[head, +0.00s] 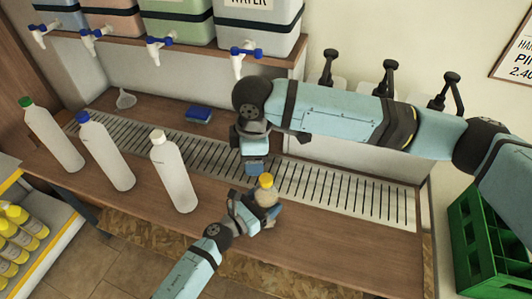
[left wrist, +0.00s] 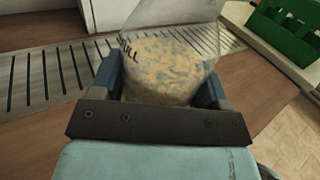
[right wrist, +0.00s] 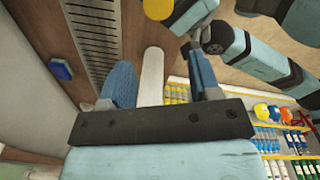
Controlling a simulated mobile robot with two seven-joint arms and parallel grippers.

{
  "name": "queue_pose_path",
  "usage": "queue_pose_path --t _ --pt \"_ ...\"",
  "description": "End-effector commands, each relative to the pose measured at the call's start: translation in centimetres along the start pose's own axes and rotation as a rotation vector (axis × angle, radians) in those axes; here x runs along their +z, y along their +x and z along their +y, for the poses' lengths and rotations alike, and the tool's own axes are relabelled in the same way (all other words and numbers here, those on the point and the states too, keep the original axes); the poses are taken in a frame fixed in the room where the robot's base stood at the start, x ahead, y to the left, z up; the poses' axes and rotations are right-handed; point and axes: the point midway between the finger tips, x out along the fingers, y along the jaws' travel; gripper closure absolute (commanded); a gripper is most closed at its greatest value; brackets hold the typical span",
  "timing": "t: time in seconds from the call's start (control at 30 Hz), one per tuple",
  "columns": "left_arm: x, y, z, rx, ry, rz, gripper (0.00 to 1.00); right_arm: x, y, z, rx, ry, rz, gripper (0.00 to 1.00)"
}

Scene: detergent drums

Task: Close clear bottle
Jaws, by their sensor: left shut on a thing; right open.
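The clear bottle (head: 268,197) has a yellow cap (head: 266,180) at its top; I cannot tell how tightly it sits. My left gripper (head: 256,213) is shut on the bottle's body near the counter's front edge. In the left wrist view the clear bottle (left wrist: 165,68) fills the space between the fingers, with speckled contents and some dark letters; its top is out of view. My right gripper (head: 255,168) is open and empty, just behind and slightly left of the cap in the head view. In the right wrist view the yellow cap (right wrist: 158,9) lies beyond the fingers.
Bottles with green (head: 52,135), blue (head: 107,152) and white (head: 174,172) caps stand on the counter at left. A blue sponge (head: 198,115) and a funnel (head: 125,98) lie behind. A slotted drain (head: 340,190) runs along the counter. A green crate (head: 490,240) stands at right.

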Motion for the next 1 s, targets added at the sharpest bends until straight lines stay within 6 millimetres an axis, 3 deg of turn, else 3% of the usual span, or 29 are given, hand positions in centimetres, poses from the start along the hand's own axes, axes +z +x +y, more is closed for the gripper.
queue_pose_path --t 0.2,0.4,0.6,1.0 --pt "0.0 0.0 0.0 -0.001 -0.001 0.000 0.97 1.6 -0.2 0.1 -0.026 -0.460 -0.019 0.43" --pt "0.0 0.0 0.0 -0.001 -0.001 0.000 0.97 2.5 -0.3 0.0 -0.050 -0.717 -0.020 0.43" --pt "0.0 0.0 0.0 -0.001 -0.001 0.000 0.97 2.8 -0.3 0.0 -0.056 -0.796 -0.017 0.43" --pt "0.0 0.0 0.0 -0.001 -0.001 0.000 0.97 2.8 0.3 -0.1 -0.058 -0.796 -0.018 0.43"
